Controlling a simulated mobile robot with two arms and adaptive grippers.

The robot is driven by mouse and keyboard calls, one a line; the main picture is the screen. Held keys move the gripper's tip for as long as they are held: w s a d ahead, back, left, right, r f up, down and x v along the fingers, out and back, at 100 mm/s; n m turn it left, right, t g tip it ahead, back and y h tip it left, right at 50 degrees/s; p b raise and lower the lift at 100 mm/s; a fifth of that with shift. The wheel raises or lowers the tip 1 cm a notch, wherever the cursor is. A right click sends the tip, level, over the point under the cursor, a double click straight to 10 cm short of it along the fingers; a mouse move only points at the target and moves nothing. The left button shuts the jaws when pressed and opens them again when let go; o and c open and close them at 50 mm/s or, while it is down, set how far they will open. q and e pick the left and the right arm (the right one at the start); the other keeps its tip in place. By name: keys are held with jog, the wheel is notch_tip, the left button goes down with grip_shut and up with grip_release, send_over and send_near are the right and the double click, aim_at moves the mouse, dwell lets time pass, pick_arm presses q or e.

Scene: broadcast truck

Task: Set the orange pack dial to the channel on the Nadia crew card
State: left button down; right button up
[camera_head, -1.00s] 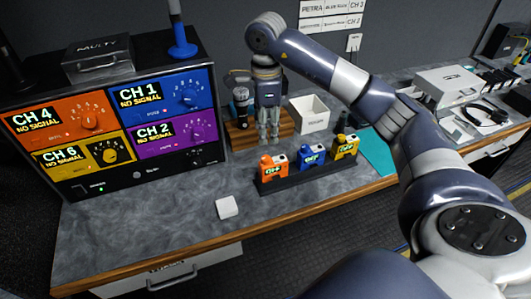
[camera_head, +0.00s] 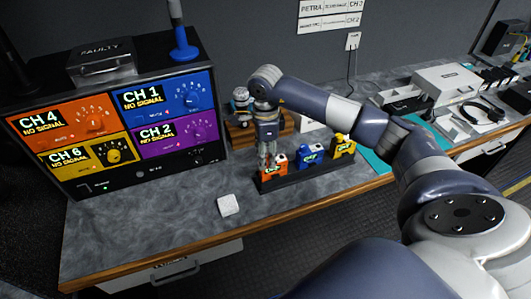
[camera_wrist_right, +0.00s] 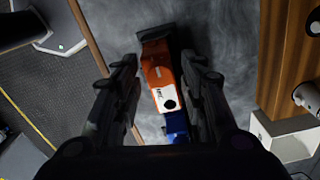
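The orange pack (camera_head: 272,173) stands at the left end of the dark rack (camera_head: 325,172). My right gripper (camera_head: 267,158) is right at it, pointing down and partly covering it. In the right wrist view the orange pack (camera_wrist_right: 162,75) lies between the two spread fingers of my right gripper (camera_wrist_right: 160,85), with no clear contact. A round black dark spot, perhaps the dial, shows on its pale end; its setting is unreadable. Wall cards (camera_head: 330,15) include one reading PETRA; I cannot read a Nadia name. My left gripper is not in view.
A blue pack (camera_head: 310,154) and a yellow pack (camera_head: 341,145) share the rack. The receiver stack (camera_head: 150,172) at left shows CH 4 on its orange panel (camera_head: 68,122). A white block (camera_head: 229,205) lies in front on the bench.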

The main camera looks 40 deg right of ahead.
grip_shut()
